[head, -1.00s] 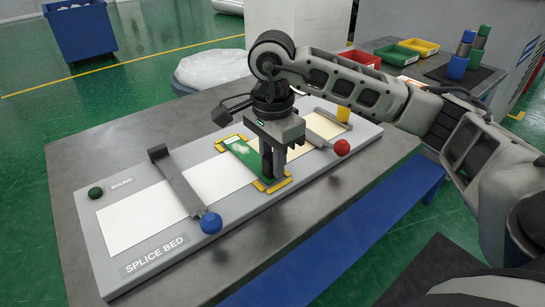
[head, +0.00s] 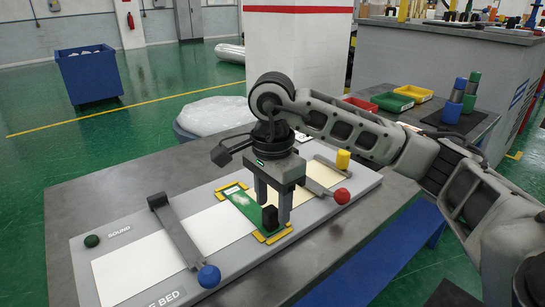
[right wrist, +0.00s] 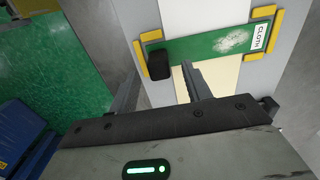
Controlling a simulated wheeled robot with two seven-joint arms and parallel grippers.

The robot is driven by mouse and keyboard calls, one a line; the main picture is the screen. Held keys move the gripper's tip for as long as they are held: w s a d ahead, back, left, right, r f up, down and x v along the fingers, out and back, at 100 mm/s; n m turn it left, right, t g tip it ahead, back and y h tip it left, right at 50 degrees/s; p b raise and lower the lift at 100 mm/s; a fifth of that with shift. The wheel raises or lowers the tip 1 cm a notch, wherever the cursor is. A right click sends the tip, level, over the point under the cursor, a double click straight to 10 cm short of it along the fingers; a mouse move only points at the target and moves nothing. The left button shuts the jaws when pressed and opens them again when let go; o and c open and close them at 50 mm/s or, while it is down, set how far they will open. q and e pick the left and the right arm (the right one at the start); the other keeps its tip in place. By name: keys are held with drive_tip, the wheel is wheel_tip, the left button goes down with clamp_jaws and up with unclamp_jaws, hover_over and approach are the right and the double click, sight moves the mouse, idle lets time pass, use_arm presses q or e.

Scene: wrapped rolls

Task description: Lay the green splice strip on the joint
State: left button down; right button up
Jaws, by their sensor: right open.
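The green splice strip (head: 241,205), with a whitish patch, lies across the splice bed (head: 150,285) between yellow corner brackets. The white sheet (head: 218,227) is on its left and the cream sheet (head: 311,174) on its right. A black block (head: 270,218) stands on the strip's near end. In the right wrist view the strip (right wrist: 205,45) shows a "CLOTH" label, with the block (right wrist: 159,65) at its left end. My right gripper (head: 273,212) is open, its fingers apart around the block. The joint under the strip is hidden. My left gripper is out of view.
A grey bar with a blue knob (head: 209,276) crosses the bed on the left; another with a red knob (head: 342,196) is on the right. Colored trays (head: 391,101) stand behind.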

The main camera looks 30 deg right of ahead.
wheel_tip(320, 180, up, 14)
drive_tip(key=p, duration=0.3)
drive_tip(key=shift+f, duration=0.15)
idle(0.4)
